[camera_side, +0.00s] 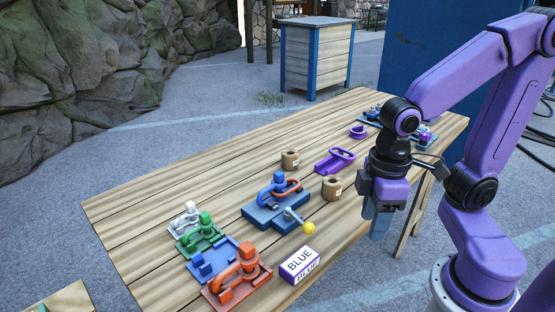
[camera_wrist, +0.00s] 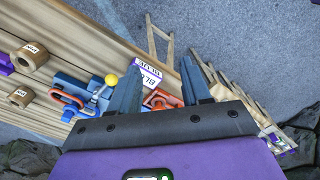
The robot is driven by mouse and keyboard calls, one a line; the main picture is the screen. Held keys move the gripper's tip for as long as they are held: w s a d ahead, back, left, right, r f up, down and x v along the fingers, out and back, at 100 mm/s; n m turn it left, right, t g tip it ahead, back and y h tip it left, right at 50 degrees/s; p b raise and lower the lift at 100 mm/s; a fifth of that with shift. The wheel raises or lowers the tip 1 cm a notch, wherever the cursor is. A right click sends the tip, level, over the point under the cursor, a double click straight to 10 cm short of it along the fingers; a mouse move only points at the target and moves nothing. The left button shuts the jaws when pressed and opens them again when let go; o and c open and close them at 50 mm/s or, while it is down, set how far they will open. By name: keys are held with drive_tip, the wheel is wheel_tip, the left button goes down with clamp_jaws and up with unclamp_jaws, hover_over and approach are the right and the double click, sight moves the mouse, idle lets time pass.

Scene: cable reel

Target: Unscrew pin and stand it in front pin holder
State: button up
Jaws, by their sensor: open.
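A blue reel fixture (camera_side: 262,214) stands on the wooden table, with an orange-red loop around its middle and a crank ending in a yellow ball (camera_side: 309,228). A blue upright knob (camera_side: 279,178) tops it; I cannot tell whether this is the pin. Two round wooden holders with a hole in the top stand behind and to the right of it, one farther (camera_side: 290,158) and one nearer (camera_side: 332,188). My gripper (camera_side: 379,235) is open and empty, beyond the table's right edge, apart from everything. In the wrist view its fingers (camera_wrist: 160,85) frame only distant things, and the fixture (camera_wrist: 70,82) is left.
A box marked BLUE (camera_side: 300,264) lies near the front edge. White (camera_side: 187,216), green (camera_side: 203,232), blue (camera_side: 212,260) and orange (camera_side: 238,280) fixtures line the left. The table's far left is bare.

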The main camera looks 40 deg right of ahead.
drive_tip(key=w+a+m, duration=0.1)
drive_tip(key=w+m, duration=1.2)
drive_tip(key=w, duration=0.5)
drive_tip(key=w+d+m, duration=0.3)
drive_tip(key=w+m, duration=0.1)
drive_tip(key=w, duration=0.1)
drive_tip(key=w+d+f+m, duration=0.1)
drive_tip(key=w+d+m, duration=0.2)
drive_tip(key=w+m, duration=0.2)
drive_tip(key=w+d+f+m, duration=0.1)
drive_tip(key=w+d+m, duration=0.2)
drive_tip(key=w+m, duration=0.2)
drive_tip(key=shift+w+d, duration=0.35)
drive_tip(key=shift+w, duration=0.05)
drive_tip(key=shift+w+d+f, duration=0.15)
drive_tip(key=shift+w+d, duration=0.05)
drive_tip(key=shift+d, duration=0.05)
wheel_tip(320, 180, down, 4)
drive_tip(key=shift+r, duration=0.2)
drive_tip(key=m, duration=0.3)
drive_tip(key=shift+r, duration=0.1)
drive_tip(key=m, duration=1.5)
